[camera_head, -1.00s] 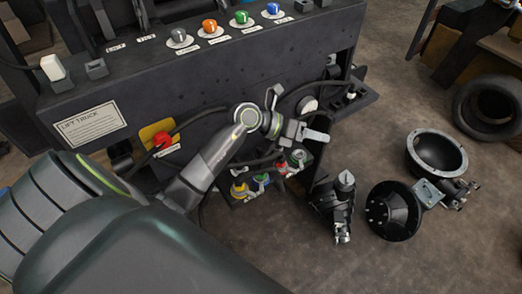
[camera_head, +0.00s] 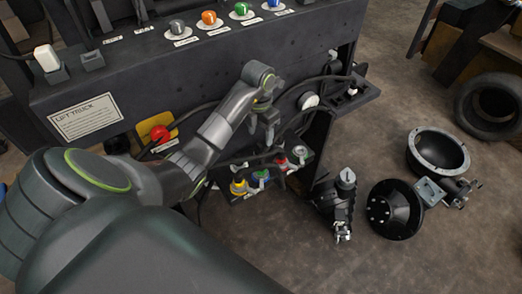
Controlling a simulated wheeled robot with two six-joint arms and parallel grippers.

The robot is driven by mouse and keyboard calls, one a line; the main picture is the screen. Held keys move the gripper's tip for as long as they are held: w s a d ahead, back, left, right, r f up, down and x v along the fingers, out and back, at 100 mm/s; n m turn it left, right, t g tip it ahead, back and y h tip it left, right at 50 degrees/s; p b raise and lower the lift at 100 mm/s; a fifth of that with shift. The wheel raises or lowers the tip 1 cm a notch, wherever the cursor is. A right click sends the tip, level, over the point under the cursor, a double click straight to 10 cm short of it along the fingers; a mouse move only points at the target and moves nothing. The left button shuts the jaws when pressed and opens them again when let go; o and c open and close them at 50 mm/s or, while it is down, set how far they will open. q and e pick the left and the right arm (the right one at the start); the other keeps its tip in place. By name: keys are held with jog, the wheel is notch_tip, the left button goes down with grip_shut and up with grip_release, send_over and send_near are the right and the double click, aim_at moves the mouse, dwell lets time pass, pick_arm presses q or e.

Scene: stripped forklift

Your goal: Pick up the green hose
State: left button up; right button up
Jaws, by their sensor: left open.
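A small green connector (camera_head: 260,174), which looks like the end of the green hose, sits in a row low on the front of the truck, between a yellow connector (camera_head: 239,187) and a red one (camera_head: 281,162). Dark hoses pass close by and its lower part is hard to make out. My left gripper (camera_head: 268,136) hangs with its fingers pointing down above the row, just above and right of the green connector. It is open and apart from it, with nothing visible in it. My right gripper is not in view.
The dark truck panel (camera_head: 215,62) has coloured knobs along its top and a red button (camera_head: 160,133) on a yellow plate. Black cables loop beside my gripper. On the floor lie a dark motor-like part (camera_head: 338,200), round housings (camera_head: 438,152) and a tyre (camera_head: 490,107).

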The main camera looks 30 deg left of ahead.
aim_at(261, 158)
pick_arm(q)
notch_tip(261, 158, down, 9)
jog(key=b, duration=0.8)
jog(key=shift+d+f, duration=0.15)
jog(key=shift+f+b, duration=0.85)
jog(key=shift+b, duration=0.1)
notch_tip(261, 158, down, 2)
jog(key=shift+f+b, duration=0.1)
jog(key=shift+b, duration=0.4)
jog(key=shift+f+p, duration=0.3)
jog(key=shift+p, duration=0.05)
jog(key=shift+f, duration=0.6)
grip_shut()
